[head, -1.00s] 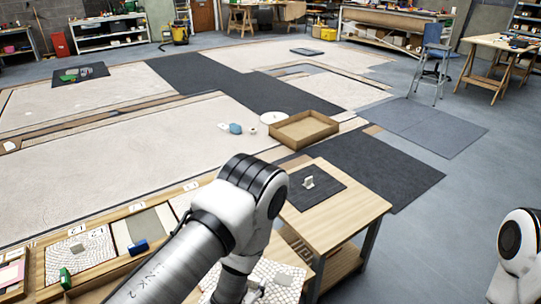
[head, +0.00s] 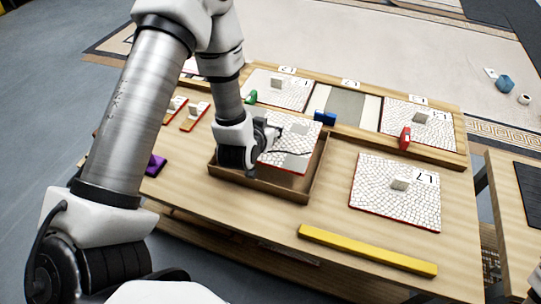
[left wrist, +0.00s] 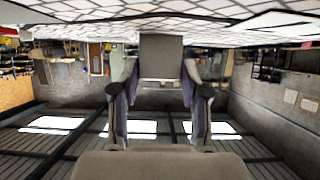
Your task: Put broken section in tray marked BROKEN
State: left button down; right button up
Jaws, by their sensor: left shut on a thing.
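My left gripper (head: 268,135) is shut on the knob of a white mosaic section (head: 298,128) with grey patches. In the left wrist view the grey knob (left wrist: 161,55) sits between the two fingers, with the section's tiled face (left wrist: 220,32) along the top edge. The section is over a brown wooden tray (head: 262,185) and covers much of it; I cannot tell whether it touches the tray. No BROKEN marking is readable on the tray. My right gripper is out of view.
Another mosaic panel marked L7 (head: 395,205) lies right of the tray. A yellow bar (head: 367,250) lies near the front edge. A purple block (head: 155,165) is at left.

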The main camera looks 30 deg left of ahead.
pick_arm(q)
notch_tip(320, 180, down, 8)
jog(key=shift+w+d+r+b, duration=0.1)
jog(key=shift+b, duration=0.8)
jog(key=c, duration=0.6)
grip_release()
